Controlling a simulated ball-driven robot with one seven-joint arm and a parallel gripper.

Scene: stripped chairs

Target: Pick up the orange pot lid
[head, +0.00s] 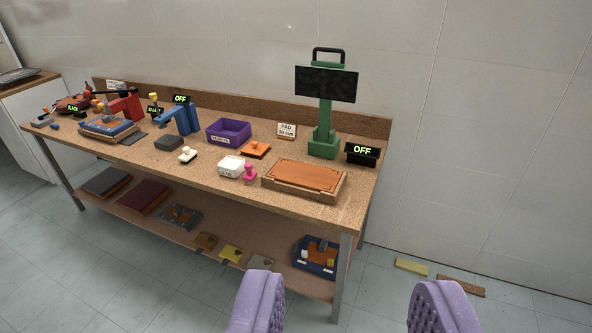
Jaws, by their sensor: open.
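A small flat orange piece (255,149) lies on the workbench, right of the purple bin and behind the white box. It looks like the orange pot lid, though it is too small to be sure. My gripper (350,302) shows as two purple ribbed fingers at the bottom edge, wide apart with nothing between them. It is on the near side of the bench, well apart from the orange piece.
The workbench (218,186) holds a purple bin (228,131), white box (231,167), pink stamp (250,172), wooden board (304,178) and green stand with screen (323,134). A lower shelf (205,236) holds several items. Two bars, one yellow (411,267), lie on the floor at right.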

